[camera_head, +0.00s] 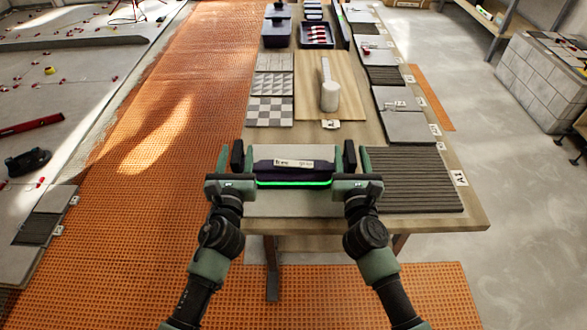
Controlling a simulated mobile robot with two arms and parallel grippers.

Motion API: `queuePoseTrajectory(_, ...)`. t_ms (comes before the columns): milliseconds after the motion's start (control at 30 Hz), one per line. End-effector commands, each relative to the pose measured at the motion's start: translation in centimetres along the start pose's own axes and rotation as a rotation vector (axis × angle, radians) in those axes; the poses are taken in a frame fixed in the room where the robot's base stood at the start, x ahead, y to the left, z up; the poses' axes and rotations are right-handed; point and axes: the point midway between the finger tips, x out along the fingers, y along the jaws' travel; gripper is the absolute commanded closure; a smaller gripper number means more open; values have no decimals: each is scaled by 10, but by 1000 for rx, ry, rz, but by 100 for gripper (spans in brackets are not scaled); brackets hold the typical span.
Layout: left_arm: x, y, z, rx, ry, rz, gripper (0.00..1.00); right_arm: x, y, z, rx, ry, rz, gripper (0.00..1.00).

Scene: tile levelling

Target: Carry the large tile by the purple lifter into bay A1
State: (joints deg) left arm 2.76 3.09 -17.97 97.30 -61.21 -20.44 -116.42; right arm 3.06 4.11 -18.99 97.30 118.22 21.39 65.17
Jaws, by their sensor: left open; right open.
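The purple lifter (267,168) lies across the near part of the table, with a pale label on top and a glowing green strip along its near side. A large light grey tile (292,207) shows beneath and in front of it. I cannot tell whether the lifter is fixed to the tile. My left gripper (237,158) is open at the lifter's left end. My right gripper (350,158) is open at its right end. Bay A1 (415,182), a dark ridged bed with an A1 card (460,178) at its right, lies right of the tile.
More tiles and ridged beds (383,75) run along the table's right side. Dark trays (318,42) stand at the far end.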

Motion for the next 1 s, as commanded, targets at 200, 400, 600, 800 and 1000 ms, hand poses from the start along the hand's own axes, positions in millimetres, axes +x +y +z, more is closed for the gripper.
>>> queuePoseTrajectory(200, 4, 0, 0, 0, 0, 0, 55, 4, 0, 0, 1, 0, 0, 55)
queuePoseTrajectory(400, 3, 0, 0, 0, 0, 0, 74, 4, 0, 0, 1, 0, 0, 74)
queuePoseTrajectory(600, 3, 0, 0, 0, 0, 0, 100, 3, 0, 0, 0, 0, 0, 100)
queuePoseTrajectory(800, 3, 0, 0, 0, 0, 0, 100, 3, 0, 0, 0, 0, -1, 100)
queuePoseTrajectory(1000, 3, 0, 0, 0, 0, 0, 100, 3, 0, 0, 0, 0, -1, 100)
